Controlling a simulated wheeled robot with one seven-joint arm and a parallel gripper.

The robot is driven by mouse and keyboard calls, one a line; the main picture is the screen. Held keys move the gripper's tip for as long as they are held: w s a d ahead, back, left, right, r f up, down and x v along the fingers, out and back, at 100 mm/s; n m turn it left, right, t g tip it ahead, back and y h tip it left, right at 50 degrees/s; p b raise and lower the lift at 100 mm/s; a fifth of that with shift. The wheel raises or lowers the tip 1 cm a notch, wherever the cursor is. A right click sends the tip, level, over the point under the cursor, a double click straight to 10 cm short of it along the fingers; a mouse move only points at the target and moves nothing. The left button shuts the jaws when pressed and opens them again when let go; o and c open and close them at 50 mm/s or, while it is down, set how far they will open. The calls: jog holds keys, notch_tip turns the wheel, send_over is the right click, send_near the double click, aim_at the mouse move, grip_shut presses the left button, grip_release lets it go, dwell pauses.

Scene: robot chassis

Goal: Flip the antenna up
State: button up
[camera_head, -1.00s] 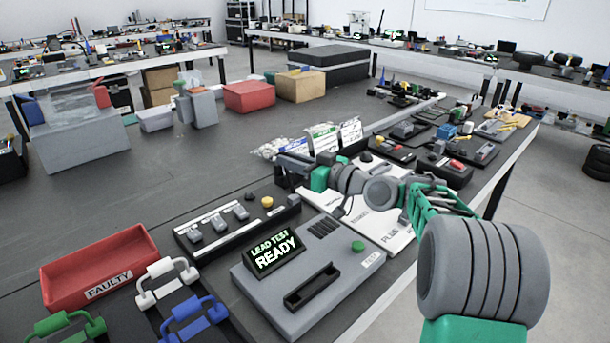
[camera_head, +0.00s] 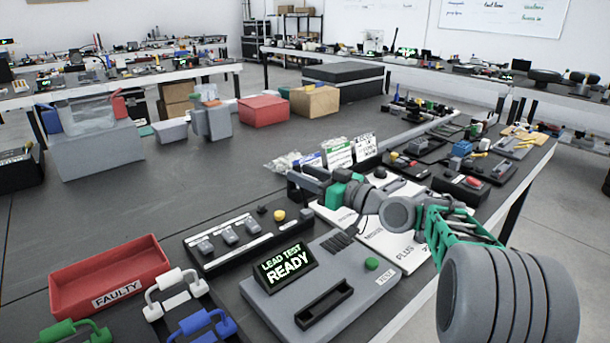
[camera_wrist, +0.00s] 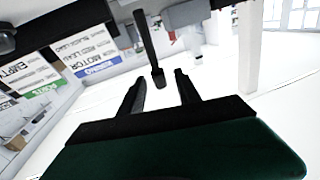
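My gripper (camera_head: 298,182) is above the bench, behind the panel with knobs and in front of the bagged cards. In the wrist view its two dark fingers (camera_wrist: 160,82) stand apart, open. A dark rod with a thicker tip (camera_wrist: 157,78) comes down from the top of that view, its tip lined up with the gap between the fingertips. It may be the antenna; I cannot tell whether it touches a finger. I cannot make out an antenna for certain in the head view, where my gripper and arm cover part of that area.
A lead test box (camera_head: 365,290) reading READY and a panel with knobs (camera_head: 205,268) stand in front. A red FAULTY tray (camera_head: 70,297) is at left. Bagged cards (camera_head: 338,152) stand behind my gripper. The bench (camera_head: 230,175) is clear left of them.

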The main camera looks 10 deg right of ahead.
jog(key=shift+d, duration=0.1)
jog(key=v, duration=0.7)
jog(key=shift+s+d, duration=0.15)
jog(key=shift+s, duration=0.15)
